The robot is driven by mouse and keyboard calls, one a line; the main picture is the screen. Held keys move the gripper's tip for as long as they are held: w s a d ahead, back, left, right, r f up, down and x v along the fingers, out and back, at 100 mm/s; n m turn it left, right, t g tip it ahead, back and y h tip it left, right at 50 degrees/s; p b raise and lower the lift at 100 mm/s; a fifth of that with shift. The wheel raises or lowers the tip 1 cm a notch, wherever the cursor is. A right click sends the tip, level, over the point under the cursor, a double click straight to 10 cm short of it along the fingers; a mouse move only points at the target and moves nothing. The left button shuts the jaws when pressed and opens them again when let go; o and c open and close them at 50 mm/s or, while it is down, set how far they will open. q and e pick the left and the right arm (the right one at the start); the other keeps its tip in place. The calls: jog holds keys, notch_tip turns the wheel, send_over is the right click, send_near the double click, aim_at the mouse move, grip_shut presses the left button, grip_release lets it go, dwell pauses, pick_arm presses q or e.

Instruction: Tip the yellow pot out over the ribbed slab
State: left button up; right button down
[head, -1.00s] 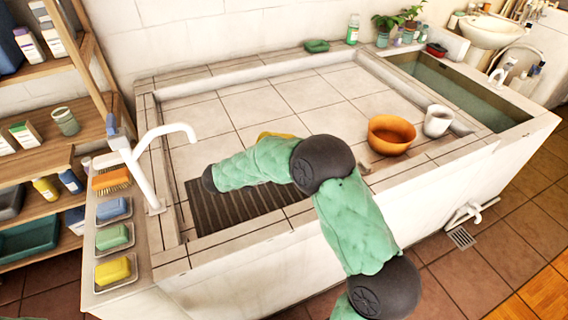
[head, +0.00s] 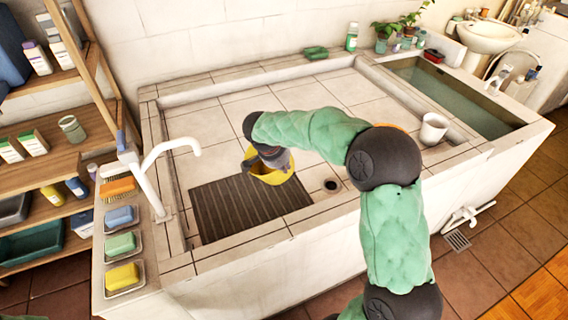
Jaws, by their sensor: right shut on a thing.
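The yellow pot (head: 272,177) shows at the back right corner of the ribbed slab (head: 235,212), partly hidden by my right gripper and arm. My right gripper (head: 270,163) is shut on the yellow pot. The pot looks about upright; its inside is mostly hidden, and I cannot tell how far it is above the basin floor. The ribbed slab is dark and grooved, lying flat in the front left of the tiled basin, with nothing on it. My left gripper is not in view.
A white tap (head: 160,165) stands at the basin's left edge, beside dishes with a brush and sponges (head: 121,243). A white cup (head: 433,128) stands at the right. An orange bowl (head: 392,127) is mostly hidden behind my arm. A drain hole (head: 332,185) lies right of the slab.

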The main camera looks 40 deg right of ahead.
notch_tip(320, 180, up, 2)
jog(key=y+p, duration=0.2)
jog(key=p, duration=0.1)
jog(key=y+p, duration=0.3)
jog(key=p, duration=0.1)
jog(key=shift+r+t, duration=0.2)
jog(key=shift+t, duration=0.1)
